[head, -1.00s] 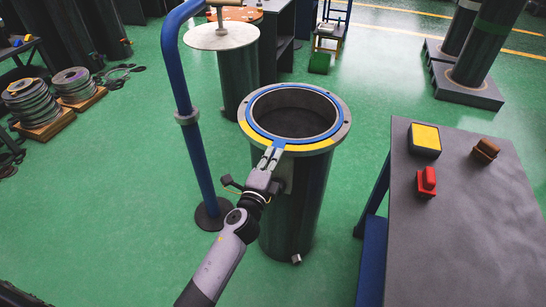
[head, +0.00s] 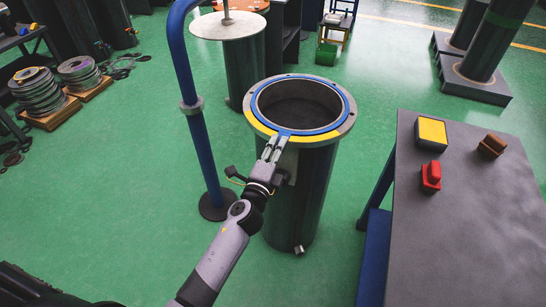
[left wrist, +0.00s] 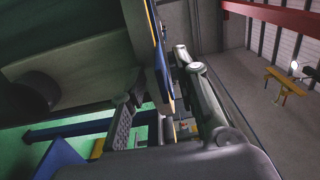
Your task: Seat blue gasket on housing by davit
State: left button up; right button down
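The blue gasket (head: 345,118) is a thin ring around the bore on top of the dark green housing (head: 312,185). It looks flat on the grey flange, whose near-left edge is yellow. The davit (head: 199,140), a blue post with a bent top, stands just left of the housing. My left gripper (head: 273,146) is at the flange's near edge, by the gasket's tab. The left wrist view shows its fingers (left wrist: 160,85) apart, on either side of the gasket's blue edge (left wrist: 160,60); contact is unclear. My right gripper is not in view.
A grey table (head: 460,215) at right carries a yellow-topped box (head: 431,131), a red button (head: 431,176) and a brown block (head: 492,145). A second cylinder with a pale lid (head: 228,26) stands behind. Stacked flanges (head: 45,92) lie at left. Green floor is open between.

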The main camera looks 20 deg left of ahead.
pick_arm(q)
jog(key=s, duration=1.1)
jog(key=shift+s+a, duration=0.2)
jog(key=shift+s, duration=0.15)
jog(key=shift+f, duration=0.15)
jog(key=s+f+n+g, duration=0.2)
jog(key=s+f+g, duration=0.1)
jog(key=f, duration=0.7)
jog(key=s+d+f+n+g, duration=0.1)
jog(key=s+f+n+g, duration=0.2)
jog(key=f, duration=0.8)
jog(key=s+f+n+g, duration=0.2)
jog(key=s+f, duration=0.2)
jog(key=f, duration=0.6)
jog(key=s+a+f+n+g, duration=0.2)
jog(key=s+f, duration=0.4)
jog(key=s, duration=0.4)
jog(key=s+a+f+n+g, duration=0.3)
jog(key=s+f, duration=0.4)
jog(key=s, duration=0.4)
jog(key=s+a+f+n+g, duration=0.2)
jog(key=s+f+n+g, duration=0.2)
jog(key=s+f, duration=0.3)
jog(key=s+p, duration=0.1)
jog(key=s, duration=0.2)
jog(key=shift+s+a+y, duration=0.15)
jog(key=shift+s+y, duration=0.05)
jog(key=shift+y, duration=0.1)
